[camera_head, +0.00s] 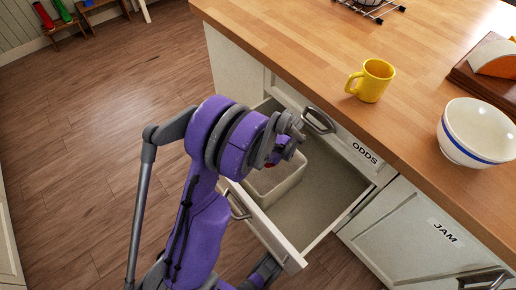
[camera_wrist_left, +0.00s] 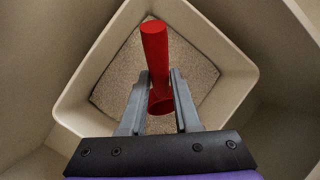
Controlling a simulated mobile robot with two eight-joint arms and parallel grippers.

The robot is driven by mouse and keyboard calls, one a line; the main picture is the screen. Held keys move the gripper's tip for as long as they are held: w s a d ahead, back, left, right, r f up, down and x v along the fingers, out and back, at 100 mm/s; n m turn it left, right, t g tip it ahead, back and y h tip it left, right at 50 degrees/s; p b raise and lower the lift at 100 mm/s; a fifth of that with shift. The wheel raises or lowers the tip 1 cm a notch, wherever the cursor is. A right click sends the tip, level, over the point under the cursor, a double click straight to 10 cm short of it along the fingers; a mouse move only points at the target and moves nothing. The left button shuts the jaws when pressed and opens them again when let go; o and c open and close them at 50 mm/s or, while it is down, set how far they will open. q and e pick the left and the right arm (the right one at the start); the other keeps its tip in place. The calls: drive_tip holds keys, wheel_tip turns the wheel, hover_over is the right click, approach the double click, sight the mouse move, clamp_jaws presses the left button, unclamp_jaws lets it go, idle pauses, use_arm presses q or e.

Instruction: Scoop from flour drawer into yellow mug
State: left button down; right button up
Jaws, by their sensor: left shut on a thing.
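My left gripper (camera_wrist_left: 161,74) is shut on a red scoop (camera_wrist_left: 155,45), of which a red cylinder shows between the fingers in the left wrist view. The gripper points down into a cream bin (camera_wrist_left: 240,75) with a beige, grainy floury surface (camera_wrist_left: 120,75) inside. I cannot tell whether the scoop touches the flour or holds any. In the head view the bin (camera_head: 283,186) stands in the open drawer (camera_head: 328,195), partly hidden by my purple arm. The yellow mug (camera_head: 371,82) stands upright on the wooden counter near its edge. My right gripper is not in view.
A closed drawer marked ODDS (camera_head: 365,153) sits above the open one, with a metal handle (camera_head: 320,120). A white bowl with a blue stripe (camera_head: 477,132) stands right of the mug. A wooden holder (camera_head: 490,82) and a wire rack (camera_head: 368,10) are farther back.

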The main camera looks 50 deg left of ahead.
use_arm(q)
drive_tip(key=shift+w+d+f+b, duration=0.2)
drive_tip(key=shift+f+b, duration=0.6)
drive_tip(key=shift+f, duration=0.3)
drive_tip(key=shift+w+d+f+b, duration=0.15)
drive_tip(key=shift+f+b, duration=0.6)
drive_tip(key=shift+f, duration=0.35)
drive_tip(key=shift+w+d+f+b, duration=0.2)
drive_tip(key=shift+f+b, duration=0.6)
drive_tip(key=shift+f, duration=0.3)
drive_tip(key=shift+w+d+f+b, duration=0.4)
drive_tip(key=shift+w+d+f, duration=0.2)
drive_tip(key=shift+w+d, duration=0.2)
